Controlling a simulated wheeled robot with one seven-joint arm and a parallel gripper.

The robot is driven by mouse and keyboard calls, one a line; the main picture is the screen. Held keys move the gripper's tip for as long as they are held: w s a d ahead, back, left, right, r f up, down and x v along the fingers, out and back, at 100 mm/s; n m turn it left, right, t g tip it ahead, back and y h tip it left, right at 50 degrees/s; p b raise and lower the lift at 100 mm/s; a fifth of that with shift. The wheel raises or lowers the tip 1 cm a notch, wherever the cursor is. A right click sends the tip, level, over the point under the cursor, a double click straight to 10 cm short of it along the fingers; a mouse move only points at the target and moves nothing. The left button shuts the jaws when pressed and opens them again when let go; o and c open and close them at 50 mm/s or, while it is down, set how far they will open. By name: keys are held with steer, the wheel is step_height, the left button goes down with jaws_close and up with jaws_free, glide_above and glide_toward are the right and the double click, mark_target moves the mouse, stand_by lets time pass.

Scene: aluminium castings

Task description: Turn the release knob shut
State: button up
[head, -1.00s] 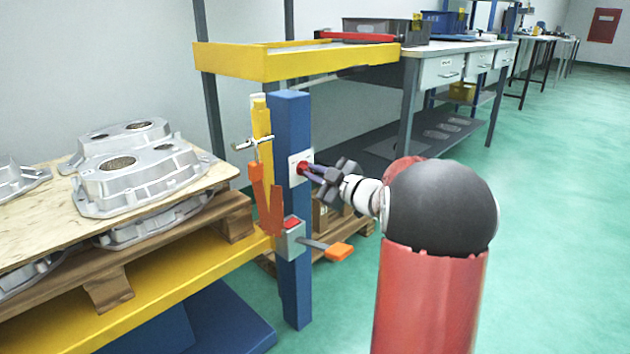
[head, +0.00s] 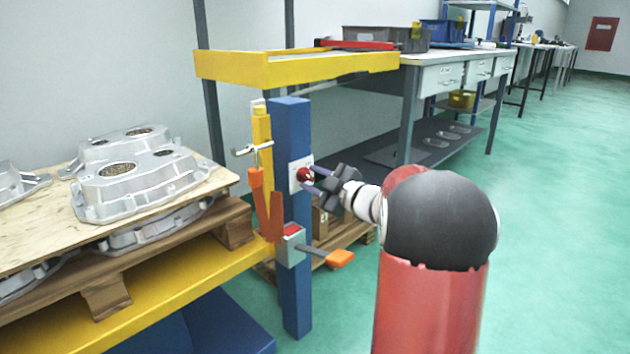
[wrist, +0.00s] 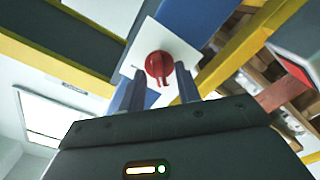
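The release knob (head: 304,174) is a small red round knob on a white plate (head: 295,186) fixed to the blue post (head: 291,120). In the wrist view the red knob (wrist: 160,66) shows just beyond my fingertips, with a short red bar pointing down from it. My gripper (head: 313,180) faces the knob from the right. Its two fingers (wrist: 161,95) are spread apart, one on each side of the knob's lower part, with visible space between them and the knob. My gripper is open and holds nothing.
Below the plate, a grey box (head: 291,245) carries a lever with an orange handle (head: 340,258). An orange clamp handle (head: 264,205) hangs beside the post. A pallet with castings (head: 135,187) stands left; a workbench (head: 450,58) stands behind. Green floor is clear at right.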

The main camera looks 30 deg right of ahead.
steer(key=v, duration=0.8)
steer(key=shift+p, duration=0.4)
steer(key=shift+w+r, duration=0.1)
